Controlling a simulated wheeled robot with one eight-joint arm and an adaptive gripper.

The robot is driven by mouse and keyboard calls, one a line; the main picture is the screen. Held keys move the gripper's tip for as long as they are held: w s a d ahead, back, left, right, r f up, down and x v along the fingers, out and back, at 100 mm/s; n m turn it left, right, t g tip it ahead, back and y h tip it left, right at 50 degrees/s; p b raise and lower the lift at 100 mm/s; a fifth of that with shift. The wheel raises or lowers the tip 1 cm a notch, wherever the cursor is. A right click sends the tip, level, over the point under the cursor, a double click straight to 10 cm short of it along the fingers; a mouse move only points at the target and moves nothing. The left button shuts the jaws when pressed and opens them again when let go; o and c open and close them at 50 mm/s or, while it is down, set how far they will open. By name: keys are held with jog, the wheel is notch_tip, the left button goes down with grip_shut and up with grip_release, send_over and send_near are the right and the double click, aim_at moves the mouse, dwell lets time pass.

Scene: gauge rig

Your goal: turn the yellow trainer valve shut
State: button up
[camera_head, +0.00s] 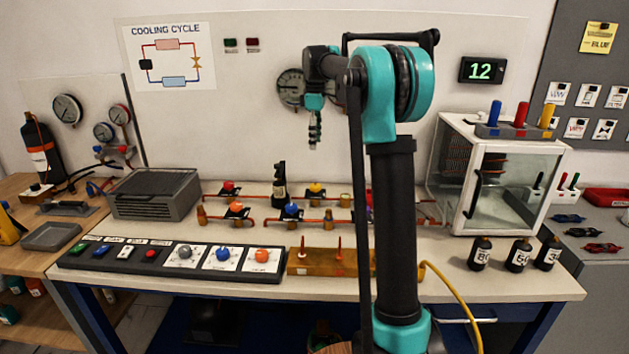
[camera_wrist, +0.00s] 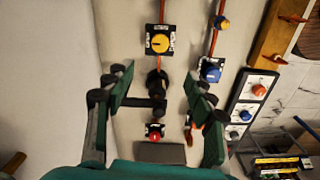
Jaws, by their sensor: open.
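The yellow valve (camera_head: 316,188) is a round yellow knob on a black plate, set in the back copper pipe run on the bench. In the wrist view the yellow valve (camera_wrist: 160,43) shows beyond my fingertips, near the top. My gripper (camera_head: 314,143) points down above the bench, over the pipework and apart from the valve. In the wrist view my gripper (camera_wrist: 157,88) is open and empty, its green fingers spread wide. Between them in that view, farther down, stands a black upright fitting (camera_wrist: 157,90).
A red valve (camera_head: 229,187), a blue valve (camera_head: 291,210) and an orange valve (camera_head: 236,207) sit on nearby pipes. The black fitting (camera_head: 279,185) rises left of the yellow valve. A control panel (camera_head: 170,272) lies in front; a glass-doored cabinet (camera_head: 497,185) stands right.

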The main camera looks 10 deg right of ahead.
aim_at(315, 185)
notch_tip(315, 185, down, 16)
jog(key=shift+f, duration=0.15)
dwell(0.3)
jog(key=shift+c, duration=0.5)
jog(key=c, duration=1.1)
jog(key=shift+o, duration=0.2)
